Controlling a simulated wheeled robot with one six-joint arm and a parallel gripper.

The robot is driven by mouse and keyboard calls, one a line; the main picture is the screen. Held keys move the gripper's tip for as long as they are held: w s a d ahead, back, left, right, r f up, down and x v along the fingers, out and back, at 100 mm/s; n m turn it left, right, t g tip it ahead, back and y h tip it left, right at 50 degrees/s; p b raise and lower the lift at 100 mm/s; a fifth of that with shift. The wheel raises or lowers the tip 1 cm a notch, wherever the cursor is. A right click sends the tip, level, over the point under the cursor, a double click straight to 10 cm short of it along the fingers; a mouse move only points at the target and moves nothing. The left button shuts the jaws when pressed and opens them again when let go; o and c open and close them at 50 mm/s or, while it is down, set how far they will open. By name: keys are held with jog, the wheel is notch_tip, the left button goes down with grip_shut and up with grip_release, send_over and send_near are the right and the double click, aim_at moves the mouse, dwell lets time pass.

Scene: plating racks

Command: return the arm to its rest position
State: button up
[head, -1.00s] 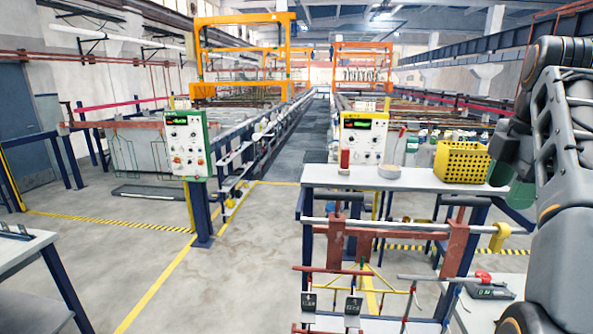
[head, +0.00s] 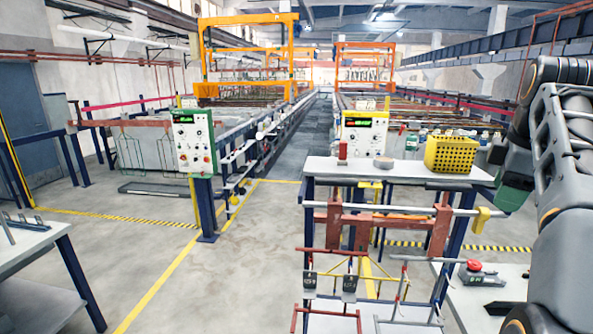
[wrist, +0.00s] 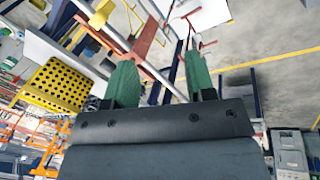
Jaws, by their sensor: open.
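My arm (head: 565,200) fills the right edge of the head view, folded with its links stacked upright. My gripper is at the left side of the arm there, only partly visible. In the wrist view my gripper (wrist: 160,82) has two green fingers set well apart, with nothing between them. Beyond the fingers the wrist view shows the floor and the rack's red and white bars.
A white-topped table (head: 400,175) holds a yellow perforated basket (head: 452,154), a grey roll and a red item. Below it hangs a rack with red bars (head: 380,222). A red-button box (head: 480,273) sits at lower right. The aisle floor (head: 240,270) is clear.

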jog(key=w+a+f+m+t+b, duration=0.1)
jog(key=a+f+m, duration=0.2)
jog(key=f+m, duration=0.45)
jog(key=w+a+f+m+b, duration=0.1)
jog(key=a+f+m, duration=0.25)
jog(key=f, duration=0.65)
jog(key=s+a+f+t+y+b, duration=0.1)
jog(key=s+a+f+b, duration=0.1)
jog(key=s+a+f, duration=0.8)
jog(key=shift+s+a+f, duration=0.2)
jog(key=shift+a+f, duration=1.35)
jog(key=shift+f, duration=0.9)
